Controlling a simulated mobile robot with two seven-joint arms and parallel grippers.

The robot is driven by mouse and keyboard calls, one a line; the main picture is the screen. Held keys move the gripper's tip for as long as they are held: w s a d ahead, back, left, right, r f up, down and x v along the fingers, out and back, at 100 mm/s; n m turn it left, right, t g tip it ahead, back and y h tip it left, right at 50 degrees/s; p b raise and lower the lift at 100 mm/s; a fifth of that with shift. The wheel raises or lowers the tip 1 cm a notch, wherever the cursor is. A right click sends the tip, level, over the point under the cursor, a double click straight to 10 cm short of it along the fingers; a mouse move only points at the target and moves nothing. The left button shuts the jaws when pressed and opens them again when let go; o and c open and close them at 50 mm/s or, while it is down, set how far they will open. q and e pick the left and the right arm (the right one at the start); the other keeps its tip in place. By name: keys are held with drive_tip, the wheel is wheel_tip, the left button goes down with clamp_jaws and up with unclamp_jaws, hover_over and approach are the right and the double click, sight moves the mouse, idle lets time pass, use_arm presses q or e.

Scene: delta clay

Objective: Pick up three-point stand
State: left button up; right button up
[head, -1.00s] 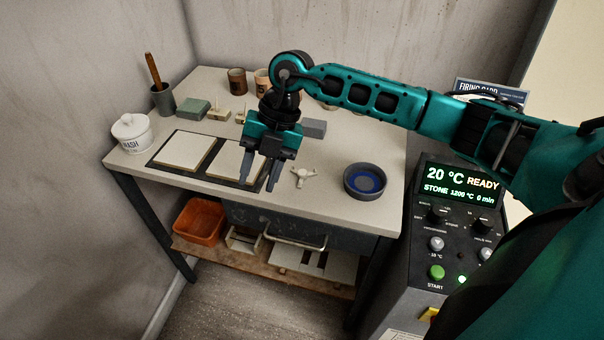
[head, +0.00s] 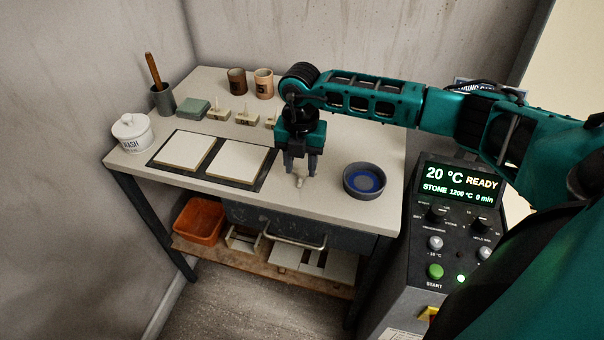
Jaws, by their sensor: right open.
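The three-point stand (head: 299,181) is a small whitish piece on the table, right of the two white slabs and left of the blue-centred bowl. Most of it is hidden behind my right gripper (head: 299,170). That gripper points down over the stand, its two fingers apart. I cannot tell whether the fingertips reach down around the stand or are just above it. My left gripper does not show.
A grey bowl with a blue inside (head: 364,181) stands close to the right. Two white slabs (head: 238,160) lie on dark mats to the left. Small stilts (head: 219,114), cups (head: 264,83) and a white jar (head: 132,132) stand further off. A kiln panel (head: 459,190) is right of the table.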

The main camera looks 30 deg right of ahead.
sight(300, 181)
wheel_tip(300, 181, down, 4)
drive_tip(key=shift+a+r, duration=0.1)
drive_tip(key=shift+r, duration=0.1)
clamp_jaws()
idle(0.4)
